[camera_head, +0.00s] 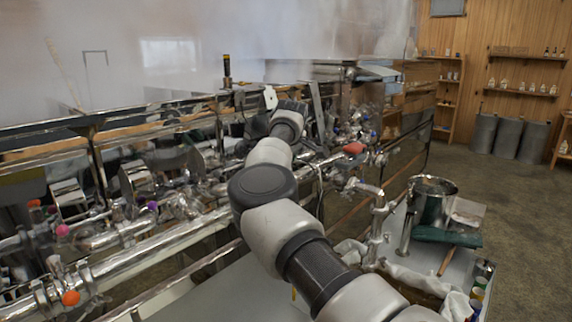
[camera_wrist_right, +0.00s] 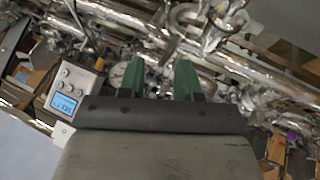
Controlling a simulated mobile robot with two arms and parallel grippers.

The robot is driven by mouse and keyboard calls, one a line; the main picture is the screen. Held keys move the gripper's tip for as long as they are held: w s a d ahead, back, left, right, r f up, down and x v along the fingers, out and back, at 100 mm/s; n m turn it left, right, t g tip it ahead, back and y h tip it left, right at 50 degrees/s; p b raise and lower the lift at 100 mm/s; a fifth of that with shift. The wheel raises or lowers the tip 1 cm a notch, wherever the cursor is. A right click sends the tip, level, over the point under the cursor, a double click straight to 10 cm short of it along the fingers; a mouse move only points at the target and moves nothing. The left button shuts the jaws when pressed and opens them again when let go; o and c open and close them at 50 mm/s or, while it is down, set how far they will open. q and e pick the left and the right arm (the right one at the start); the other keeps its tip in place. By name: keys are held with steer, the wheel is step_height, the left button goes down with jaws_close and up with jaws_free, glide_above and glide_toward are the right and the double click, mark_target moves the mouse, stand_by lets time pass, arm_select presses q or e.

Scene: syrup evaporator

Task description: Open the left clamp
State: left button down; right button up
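Shiny steel pipework (camera_head: 150,249) with fittings and coloured knobs runs along the evaporator. An orange knob (camera_head: 70,298) is at the lower left, a pink knob (camera_head: 62,230) above it, and a red-orange one (camera_head: 355,148) sits right of my arm. I cannot tell which fitting is the left clamp. My right gripper (camera_wrist_right: 159,80) shows two green fingers, apart, with nothing held between them. Metal pipework (camera_wrist_right: 160,50) lies beyond the fingertips; I cannot tell whether they touch it. In the head view my arm hides the fingers and some pipework. My left gripper is not in view.
A small box with a lit display (camera_wrist_right: 70,98) is left of the fingers in the wrist view. A steel pot (camera_head: 432,203) and a green item (camera_head: 447,237) stand on the cart at right. Steam covers the upper left. Open floor (camera_head: 525,215) lies at right.

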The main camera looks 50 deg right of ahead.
steer(key=b+v, duration=0.2)
steer(key=v, duration=0.7)
steer(key=shift+s+r+b, duration=0.2)
steer(key=shift+b, duration=0.15)
